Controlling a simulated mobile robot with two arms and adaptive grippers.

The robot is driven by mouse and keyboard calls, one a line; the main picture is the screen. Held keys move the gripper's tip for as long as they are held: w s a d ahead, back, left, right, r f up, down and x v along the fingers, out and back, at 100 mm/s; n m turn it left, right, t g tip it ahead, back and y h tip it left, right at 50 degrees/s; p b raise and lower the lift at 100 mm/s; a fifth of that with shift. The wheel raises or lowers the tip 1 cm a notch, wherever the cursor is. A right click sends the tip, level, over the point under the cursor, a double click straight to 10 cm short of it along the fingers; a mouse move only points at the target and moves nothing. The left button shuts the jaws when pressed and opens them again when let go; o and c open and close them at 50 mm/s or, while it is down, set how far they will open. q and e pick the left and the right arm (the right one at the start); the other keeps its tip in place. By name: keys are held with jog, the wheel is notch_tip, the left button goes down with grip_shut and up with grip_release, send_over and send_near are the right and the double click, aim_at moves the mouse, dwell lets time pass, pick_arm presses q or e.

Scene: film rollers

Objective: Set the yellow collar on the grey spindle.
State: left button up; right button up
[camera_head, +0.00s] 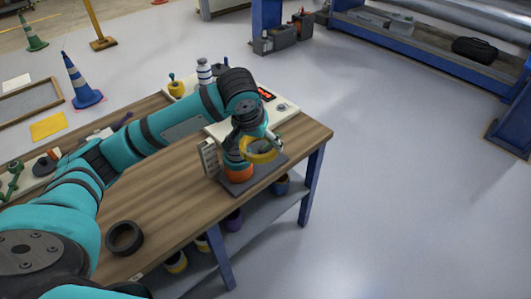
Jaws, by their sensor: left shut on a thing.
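The yellow collar (262,157) is in my left gripper (250,141), over the dark base plate (267,170) near the table's right end. The gripper points down and is shut on the collar. An orange ring-shaped part (238,173) is low on the plate, just left of and below the collar. The grey spindle cannot be made out clearly; the gripper and collar cover that spot. I cannot tell whether the collar is around a spindle or above it. My right gripper is not in view.
A black ring (124,238) lies on the wooden table (170,210) at the front. A pale perforated block (209,158) stands close left of the gripper. A white-and-blue bottle (204,72) and a yellow item (176,87) stand behind my arm. The table's middle front is clear.

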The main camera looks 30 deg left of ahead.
pick_arm(q)
jog(key=shift+n+y, duration=0.3)
jog(key=shift+n, duration=0.5)
jog(key=w+a+p, duration=0.1)
jog(key=w+a, duration=0.1)
jog(key=a, duration=0.1)
jog(key=w+a, duration=0.2)
jog(key=a, duration=0.2)
jog(key=w+a+f+p, duration=0.1)
jog(key=w+a, duration=0.1)
jog(key=a, duration=0.2)
jog(key=shift+w+p, duration=0.35)
jog(key=shift+w, duration=0.05)
jog(key=shift+w+a+f, duration=0.15)
jog(key=shift+a+f, duration=0.05)
jog(key=shift+a, duration=0.3)
jog(key=shift+f+b, duration=1.1)
jog(key=shift+b, duration=0.3)
notch_tip(320, 180, down, 4)
jog(key=b, duration=0.6)
jog(key=shift+f, duration=3.15)
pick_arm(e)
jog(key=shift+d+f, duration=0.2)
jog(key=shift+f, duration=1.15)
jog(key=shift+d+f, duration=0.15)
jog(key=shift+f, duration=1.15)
pick_arm(q)
jog(key=o, duration=1)
jog(key=shift+c, duration=0.2)
